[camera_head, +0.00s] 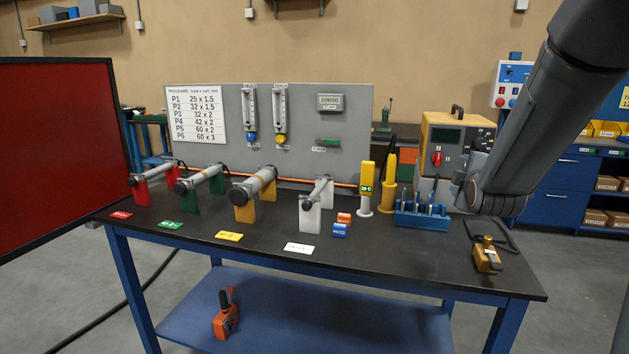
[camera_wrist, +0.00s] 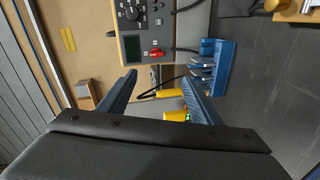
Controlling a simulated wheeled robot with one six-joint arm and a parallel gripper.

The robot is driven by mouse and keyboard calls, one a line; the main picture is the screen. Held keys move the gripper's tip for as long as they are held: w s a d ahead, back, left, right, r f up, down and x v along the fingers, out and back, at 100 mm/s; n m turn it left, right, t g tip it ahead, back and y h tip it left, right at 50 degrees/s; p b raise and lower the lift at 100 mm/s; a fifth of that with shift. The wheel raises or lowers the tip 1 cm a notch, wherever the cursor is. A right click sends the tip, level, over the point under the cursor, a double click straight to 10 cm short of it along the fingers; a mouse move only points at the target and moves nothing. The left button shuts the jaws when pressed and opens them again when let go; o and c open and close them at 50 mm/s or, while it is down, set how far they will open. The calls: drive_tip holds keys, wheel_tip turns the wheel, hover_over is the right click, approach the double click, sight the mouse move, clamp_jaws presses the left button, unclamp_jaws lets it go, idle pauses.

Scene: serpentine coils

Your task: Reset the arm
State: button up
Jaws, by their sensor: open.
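My arm comes in from the upper right of the head view, and its end hangs above the right part of the workbench (camera_head: 390,252). My fingers cannot be made out there. In the wrist view my gripper (camera_wrist: 158,92) shows two blue fingers spread apart with nothing held between them. Past the fingertips are a yellow instrument box (camera_head: 440,128) with a red knob and a blue rack (camera_head: 422,219) of tools. The rack also shows in the wrist view (camera_wrist: 224,72). A yellow gauge (camera_head: 366,188) stands left of the rack.
Coil stands in red (camera_head: 142,190), green (camera_head: 190,198), yellow (camera_head: 244,210) and white (camera_head: 312,215) line the bench. A brass-coloured block (camera_head: 487,258) lies at the right end. A grey panel (camera_head: 215,155) rises behind. A red screen (camera_head: 60,150) stands at left. The front bench strip is mostly clear.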

drive_tip(key=s+a+f+m+g+y+b, duration=0.2)
drive_tip(key=s+a+f+m+g, duration=0.4)
drive_tip(key=s+f, duration=0.45)
drive_tip(key=s+a+f+m+g+y+b, duration=0.1)
drive_tip(key=s+a+f+m+g+b, duration=0.3)
drive_tip(key=s+a+f, duration=0.6)
drive_tip(key=s+a+f+m+g, duration=0.1)
drive_tip(key=s+f+g, duration=0.1)
drive_tip(key=s, duration=0.4)
drive_tip(key=s+a+f+m+g, duration=0.1)
drive_tip(key=s+f+m+g, duration=0.1)
drive_tip(key=s, duration=0.5)
drive_tip(key=shift+a+f+g+y, duration=0.15)
drive_tip(key=shift+f+g+y, duration=0.25)
drive_tip(key=shift+f+g, duration=0.25)
